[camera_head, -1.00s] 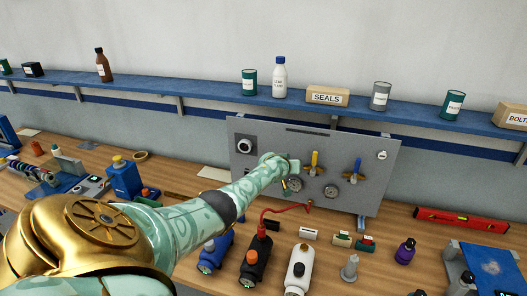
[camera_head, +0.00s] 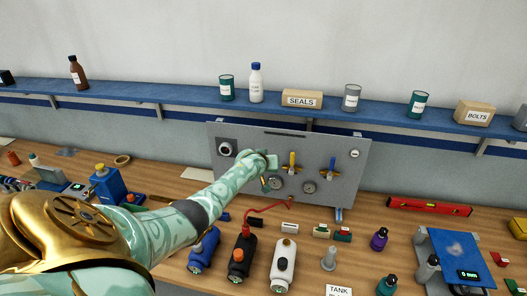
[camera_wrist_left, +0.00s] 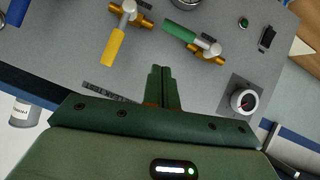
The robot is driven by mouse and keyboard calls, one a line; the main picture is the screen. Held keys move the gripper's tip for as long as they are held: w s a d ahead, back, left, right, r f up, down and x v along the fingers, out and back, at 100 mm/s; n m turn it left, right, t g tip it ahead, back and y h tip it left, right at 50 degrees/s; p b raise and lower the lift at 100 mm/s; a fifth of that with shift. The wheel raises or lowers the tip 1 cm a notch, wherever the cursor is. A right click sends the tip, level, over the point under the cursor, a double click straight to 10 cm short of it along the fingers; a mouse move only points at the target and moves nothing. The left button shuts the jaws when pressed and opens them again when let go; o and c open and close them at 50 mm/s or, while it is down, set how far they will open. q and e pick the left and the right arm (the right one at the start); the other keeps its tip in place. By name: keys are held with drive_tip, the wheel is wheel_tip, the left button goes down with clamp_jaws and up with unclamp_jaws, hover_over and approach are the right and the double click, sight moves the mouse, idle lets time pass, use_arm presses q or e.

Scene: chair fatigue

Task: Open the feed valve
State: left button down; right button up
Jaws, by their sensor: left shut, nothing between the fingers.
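A grey panel (camera_head: 340,180) stands on the bench and carries several lever valves. The yellow-handled valve (camera_head: 292,162) and the blue-handled valve (camera_head: 329,169) show in the head view, handles upward. The wrist view, seen upside down, shows the yellow handle (camera_wrist_left: 115,46) and a green-handled valve (camera_wrist_left: 182,32), its handle lying crosswise. I cannot read which is the feed valve. My left gripper (camera_head: 270,160) is in front of the panel, left of the yellow valve. In the wrist view its fingers (camera_wrist_left: 161,72) are shut and empty, apart in the picture from both handles. My right gripper is out of view.
A round dial (camera_head: 226,149) is at the panel's upper left, with gauges (camera_head: 309,187) below the valves. Bottles (camera_head: 283,263) and a red hose (camera_head: 262,210) lie in front. A blue shelf (camera_head: 190,93) with cans and boxes runs above.

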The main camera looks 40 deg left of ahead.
use_arm(q)
drive_tip(key=v, duration=0.7)
drive_tip(key=shift+w+d, duration=0.2)
drive_tip(key=shift+d, duration=0.1)
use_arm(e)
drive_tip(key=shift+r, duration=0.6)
use_arm(q)
drive_tip(key=shift+f, duration=0.1)
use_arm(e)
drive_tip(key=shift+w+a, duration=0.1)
